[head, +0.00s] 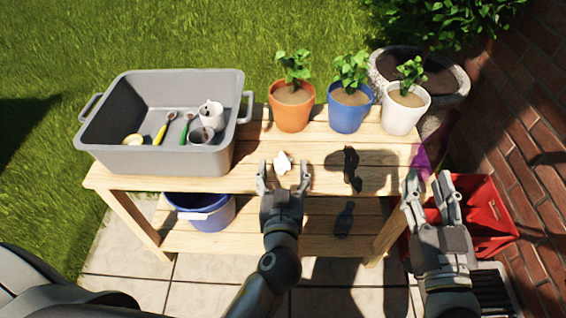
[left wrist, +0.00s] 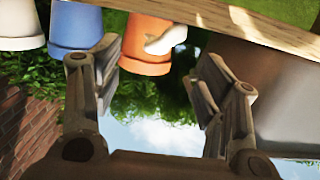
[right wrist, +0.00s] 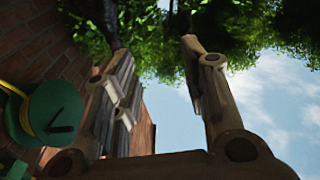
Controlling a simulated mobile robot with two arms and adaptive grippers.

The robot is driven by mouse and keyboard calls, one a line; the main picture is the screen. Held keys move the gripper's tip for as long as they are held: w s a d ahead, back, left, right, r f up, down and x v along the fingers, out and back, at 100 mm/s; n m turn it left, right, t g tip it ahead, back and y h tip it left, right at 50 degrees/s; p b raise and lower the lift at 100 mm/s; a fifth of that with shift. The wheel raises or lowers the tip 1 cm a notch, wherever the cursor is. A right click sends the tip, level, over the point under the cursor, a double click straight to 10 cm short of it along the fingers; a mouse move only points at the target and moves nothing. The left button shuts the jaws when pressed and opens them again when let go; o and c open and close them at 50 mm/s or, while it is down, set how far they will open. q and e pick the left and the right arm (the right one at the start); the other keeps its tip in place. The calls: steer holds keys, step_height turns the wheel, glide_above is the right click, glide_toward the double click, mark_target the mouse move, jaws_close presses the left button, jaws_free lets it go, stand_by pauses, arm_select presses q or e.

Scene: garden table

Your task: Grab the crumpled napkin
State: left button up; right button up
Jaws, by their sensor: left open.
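The crumpled napkin (head: 282,163) is a small white lump on the wooden table top, near its front edge. My left gripper (head: 283,179) is open, with its fingertips apart just in front of the napkin, one to each side in the head view. In the left wrist view the napkin (left wrist: 166,40) shows beyond the gap between the open fingers (left wrist: 160,68). Whether a finger touches it I cannot tell. My right gripper (head: 429,182) is open and empty, to the right of the table; its fingers (right wrist: 160,65) stand apart in the right wrist view.
A grey tub (head: 190,160) holding tools and cups stands on the left. Orange (head: 290,110), blue (head: 348,116) and white (head: 403,115) plant pots line the back. A dark object (head: 351,165) lies right of the napkin. A red crate (head: 490,210) stands at right, by the brick wall.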

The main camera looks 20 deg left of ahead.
mark_target(282, 167)
arm_select(q)
steer(key=shift+w+a+f, duration=0.15)
steer(key=shift+w+a, duration=0.05)
steer(key=shift+w, duration=0.3)
steer(key=shift+x, duration=2.2)
arm_select(e)
steer(key=shift+s+a+r+t, duration=0.1)
steer(key=shift+r+t, duration=0.5)
steer(key=shift+r, duration=0.4)
arm_select(q)
steer(key=shift+s+a+f, duration=0.1)
steer(key=c, duration=0.7)
